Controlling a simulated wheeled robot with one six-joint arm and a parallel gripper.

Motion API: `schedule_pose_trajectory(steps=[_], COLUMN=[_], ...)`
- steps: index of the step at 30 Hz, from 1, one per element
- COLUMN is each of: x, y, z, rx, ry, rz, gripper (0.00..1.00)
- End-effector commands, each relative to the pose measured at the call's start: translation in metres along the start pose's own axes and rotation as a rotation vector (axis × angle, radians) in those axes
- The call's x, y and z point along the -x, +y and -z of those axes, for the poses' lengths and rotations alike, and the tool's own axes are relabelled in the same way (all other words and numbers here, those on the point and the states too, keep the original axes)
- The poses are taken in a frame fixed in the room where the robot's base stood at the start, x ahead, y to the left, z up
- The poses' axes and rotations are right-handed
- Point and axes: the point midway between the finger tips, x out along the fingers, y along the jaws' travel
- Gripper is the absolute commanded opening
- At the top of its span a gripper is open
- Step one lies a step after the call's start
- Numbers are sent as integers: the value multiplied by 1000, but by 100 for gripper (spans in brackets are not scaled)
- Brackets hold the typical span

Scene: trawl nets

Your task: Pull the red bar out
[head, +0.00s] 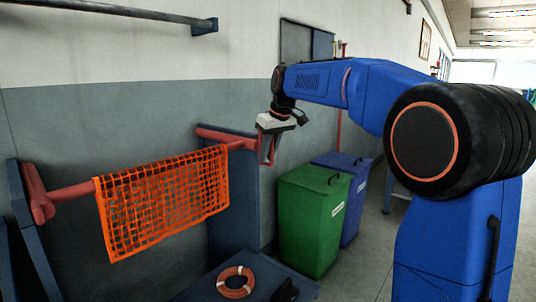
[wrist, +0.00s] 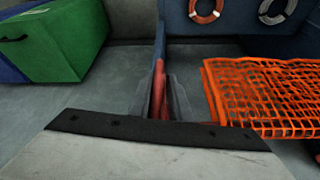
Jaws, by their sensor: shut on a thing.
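The red bar (head: 72,193) runs slantwise across the head view, its left end at a dark blue post and its right end by another blue panel. An orange net (head: 165,200) hangs draped over its middle and hides part of it. My gripper (head: 267,155) is shut on the red bar near its right end. In the wrist view a strip of the red bar (wrist: 159,82) shows between the two grey fingers (wrist: 160,105). The orange net (wrist: 265,95) also shows there, right of the fingers and apart from them.
A green bin (head: 313,220) and a blue bin (head: 345,185) stand on the floor right of the bar. An orange rope ring (head: 236,282) lies on a low dark surface below. A grey rail (head: 120,10) sticks out from the wall above. Floor at the lower right is clear.

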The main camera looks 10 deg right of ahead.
Motion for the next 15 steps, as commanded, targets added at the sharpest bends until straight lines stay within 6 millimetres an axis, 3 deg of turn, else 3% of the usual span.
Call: schedule_pose_trajectory(steps=[8, 15], x=[14, 40], y=[12, 27], z=[-29, -91], rx=[-6, -9], ry=[4, 6], rz=[-13, -17], gripper=[0, 0])
